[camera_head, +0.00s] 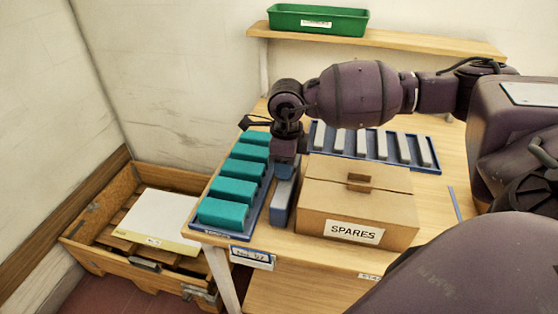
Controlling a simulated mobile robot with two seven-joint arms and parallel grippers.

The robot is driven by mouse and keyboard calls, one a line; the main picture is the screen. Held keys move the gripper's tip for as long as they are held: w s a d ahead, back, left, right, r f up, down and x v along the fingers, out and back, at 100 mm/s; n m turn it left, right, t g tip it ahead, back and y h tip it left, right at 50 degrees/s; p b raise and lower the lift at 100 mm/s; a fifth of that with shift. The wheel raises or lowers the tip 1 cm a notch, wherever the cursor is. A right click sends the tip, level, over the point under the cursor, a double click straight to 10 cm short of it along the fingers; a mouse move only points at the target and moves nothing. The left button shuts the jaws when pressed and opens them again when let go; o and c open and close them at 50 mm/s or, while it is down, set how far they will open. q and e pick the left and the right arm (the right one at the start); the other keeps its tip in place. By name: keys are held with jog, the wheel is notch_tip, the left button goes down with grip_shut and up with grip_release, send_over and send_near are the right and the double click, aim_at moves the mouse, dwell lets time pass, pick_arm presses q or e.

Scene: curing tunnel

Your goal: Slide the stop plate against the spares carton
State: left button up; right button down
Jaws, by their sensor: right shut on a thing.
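The spares carton (325,205) is a brown closed box labelled SPARES on the wooden table. The stop plate (281,205) is a long grey-blue bar lying along the carton's left side, between it and a blue tray of teal blocks. Its right side is very close to the carton; I cannot tell whether they touch. My right gripper (285,168) reaches in from the right over the carton and points down, shut on the far part of the stop plate. Its fingertips are partly hidden. My left gripper is not in view.
The blue tray (235,236) with several teal blocks (222,212) stands left of the plate. Another blue tray (437,170) with grey bars lies behind the carton. A green bin (318,19) sits on a wall shelf (420,38). A wooden crate (85,246) stands at lower left.

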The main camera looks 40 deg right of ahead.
jog(key=shift+s+d+r, duration=0.1)
jog(key=shift+s+d, duration=0.6)
jog(key=shift+s, duration=0.1)
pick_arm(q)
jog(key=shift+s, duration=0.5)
pick_arm(e)
jog(key=shift+d, duration=0.1)
jog(key=c, duration=0.9)
grip_release()
jog(key=shift+o, duration=1.3)
jog(key=shift+s, duration=0.1)
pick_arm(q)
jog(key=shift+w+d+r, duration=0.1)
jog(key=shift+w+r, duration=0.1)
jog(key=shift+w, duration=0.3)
